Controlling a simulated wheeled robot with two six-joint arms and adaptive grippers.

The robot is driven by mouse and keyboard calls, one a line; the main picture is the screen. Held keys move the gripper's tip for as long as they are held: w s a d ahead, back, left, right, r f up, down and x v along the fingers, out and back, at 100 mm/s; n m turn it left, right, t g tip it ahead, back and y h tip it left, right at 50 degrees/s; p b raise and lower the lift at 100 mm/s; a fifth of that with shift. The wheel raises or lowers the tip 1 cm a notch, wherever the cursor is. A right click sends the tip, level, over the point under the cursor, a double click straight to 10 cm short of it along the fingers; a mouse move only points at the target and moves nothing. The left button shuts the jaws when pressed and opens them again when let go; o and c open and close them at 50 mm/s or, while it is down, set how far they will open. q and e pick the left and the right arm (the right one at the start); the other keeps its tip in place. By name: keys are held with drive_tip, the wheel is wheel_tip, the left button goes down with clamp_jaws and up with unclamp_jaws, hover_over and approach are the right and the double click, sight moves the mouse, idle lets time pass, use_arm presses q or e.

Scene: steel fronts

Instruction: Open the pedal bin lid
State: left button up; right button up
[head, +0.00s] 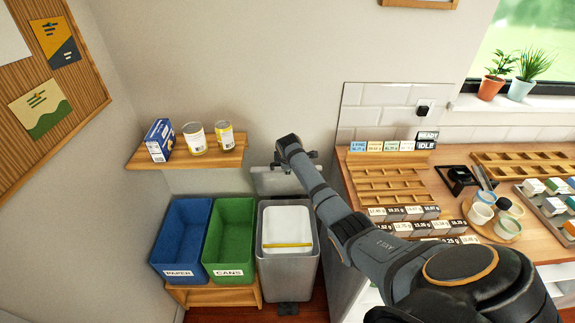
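The grey pedal bin (310,275) stands on the floor right of the blue and green bins. Its top is open, showing a white interior (287,222) with a yellow strip across it. A grey panel that looks like its lid (268,183) stands raised at the back, near the wall, partly hidden by my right arm. The dark pedal (288,308) shows at the bin's front foot. My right gripper (297,156) is at the top of the lid; its fingers are mostly hidden behind the wrist, so contact and opening are unclear. My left gripper is out of view.
A blue PAPER bin (168,262) and a green CANS bin (218,264) stand on a low wooden stand. A wall shelf (225,160) above holds a box and two cans. A counter (440,192) with trays, cups and labelled blocks is close on the right.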

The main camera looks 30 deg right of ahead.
drive_tip(key=v, duration=1.2)
drive_tip(key=s+a+f+m+g+y, duration=0.15)
drive_tip(key=s+f, duration=0.35)
drive_tip(key=f, duration=0.8)
drive_tip(key=s+a+f+m+b, duration=0.15)
drive_tip(key=s+f, duration=0.45)
drive_tip(key=f, duration=0.6)
drive_tip(key=s+a+f+m+g, duration=0.1)
drive_tip(key=s+f+m, duration=0.3)
drive_tip(key=f, duration=0.9)
drive_tip(key=s+a+f+m, duration=0.1)
drive_tip(key=s+f, duration=0.5)
drive_tip(key=s, duration=0.6)
drive_tip(key=s+a+f+m+g+y, duration=0.1)
drive_tip(key=s+f, duration=0.5)
drive_tip(key=s, duration=0.6)
drive_tip(key=s+a+f+m+g, duration=0.1)
drive_tip(key=s+a+f, duration=0.3)
drive_tip(key=s, duration=0.9)
drive_tip(key=shift+a+f+m, duration=0.35)
drive_tip(key=shift+f+m, duration=0.45)
drive_tip(key=shift+f, duration=0.15)
